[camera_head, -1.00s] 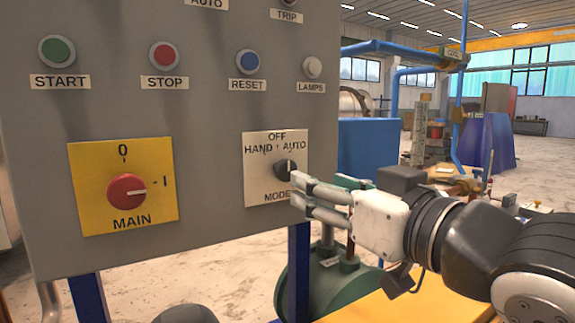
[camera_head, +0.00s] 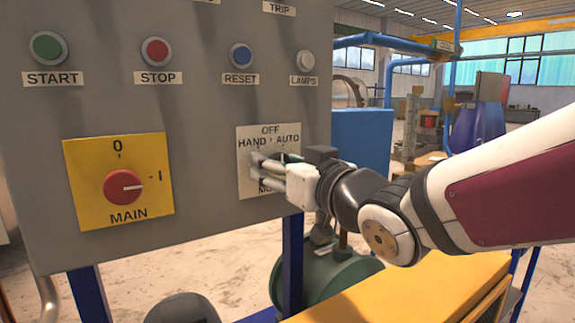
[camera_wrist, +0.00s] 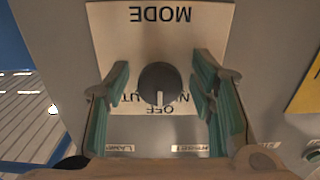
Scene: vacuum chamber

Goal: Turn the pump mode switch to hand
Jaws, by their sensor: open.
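The mode switch is a dark round knob (camera_wrist: 160,84) with a white pointer line, on a pale plate (camera_wrist: 108,32) lettered OFF, HAND, AUTO and MODE. The wrist view shows the plate upside down, and the pointer line faces the OFF label. In the head view my gripper (camera_head: 264,168) is at the front of the mode plate (camera_head: 247,184) and hides the knob and part of the MODE lettering.
The grey panel (camera_head: 200,120) also carries a red MAIN switch (camera_head: 123,187) on a yellow plate. START (camera_head: 48,47), STOP (camera_head: 157,51), RESET (camera_head: 240,55) and LAMPS (camera_head: 306,61) buttons sit above. A yellow surface (camera_head: 410,290) lies below my arm.

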